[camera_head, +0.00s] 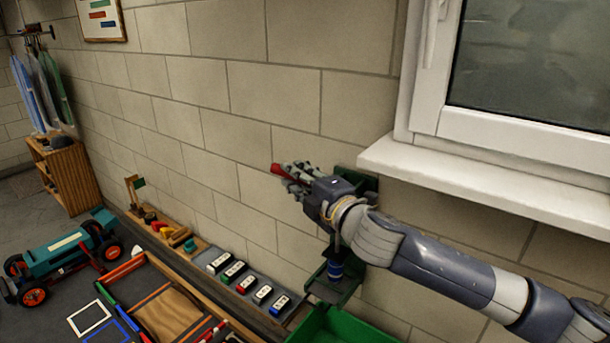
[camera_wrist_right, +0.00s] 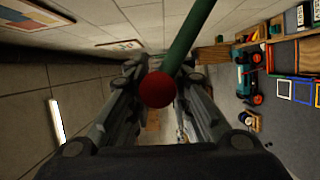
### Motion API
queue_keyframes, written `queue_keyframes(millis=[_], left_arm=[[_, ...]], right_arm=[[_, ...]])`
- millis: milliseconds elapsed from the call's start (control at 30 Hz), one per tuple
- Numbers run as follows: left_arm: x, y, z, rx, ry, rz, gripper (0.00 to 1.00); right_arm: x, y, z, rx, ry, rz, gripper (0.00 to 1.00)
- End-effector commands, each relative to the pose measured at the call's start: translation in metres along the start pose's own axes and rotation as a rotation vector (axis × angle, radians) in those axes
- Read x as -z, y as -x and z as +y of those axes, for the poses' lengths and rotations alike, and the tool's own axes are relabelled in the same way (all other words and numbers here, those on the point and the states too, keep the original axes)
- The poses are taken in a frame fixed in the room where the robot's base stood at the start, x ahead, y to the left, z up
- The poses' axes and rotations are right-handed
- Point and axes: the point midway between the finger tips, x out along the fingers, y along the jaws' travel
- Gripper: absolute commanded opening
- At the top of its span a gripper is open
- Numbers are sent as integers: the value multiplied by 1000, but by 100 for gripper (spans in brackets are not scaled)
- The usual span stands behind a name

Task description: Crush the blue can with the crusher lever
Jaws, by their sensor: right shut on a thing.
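The green can crusher (camera_head: 316,278) is mounted on the wall below the window ledge, partly hidden behind my right arm. The blue can (camera_head: 335,269) stands upright in the crusher's lower part, just below my right wrist. The crusher lever's red end (camera_head: 277,169) sticks out past my right gripper (camera_head: 293,172). In the right wrist view the lever shows as a green rod (camera_wrist_right: 192,38) with a red ball knob (camera_wrist_right: 158,90) between the fingers (camera_wrist_right: 160,75). My right gripper is shut on the lever, above and left of the can. My left gripper is not in view.
A green bin (camera_head: 350,328) sits below the crusher. Several small battery-like blocks (camera_head: 235,271) lie on the bench strip to its left. A teal toy racecar (camera_head: 62,254) is further left. The white window ledge (camera_head: 480,185) juts out above my right arm.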

Motion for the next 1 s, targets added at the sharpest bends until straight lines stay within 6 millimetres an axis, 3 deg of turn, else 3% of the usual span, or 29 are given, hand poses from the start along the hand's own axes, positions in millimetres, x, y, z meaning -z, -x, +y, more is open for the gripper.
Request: queue_keyframes(millis=[33,200,733,767,833,1000], left_arm=[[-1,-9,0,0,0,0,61],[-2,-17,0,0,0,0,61],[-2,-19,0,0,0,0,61],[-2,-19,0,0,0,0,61],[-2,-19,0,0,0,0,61],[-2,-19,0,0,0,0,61]], right_arm=[[2,1,-10,-5,14,-1,0],[8,3,-17,-22,54,0,0],[10,4,-19,-29,72,0,0],[10,4,-19,-29,71,0,24],[10,4,-19,-29,71,0,40],[10,4,-18,-29,71,0,40]])
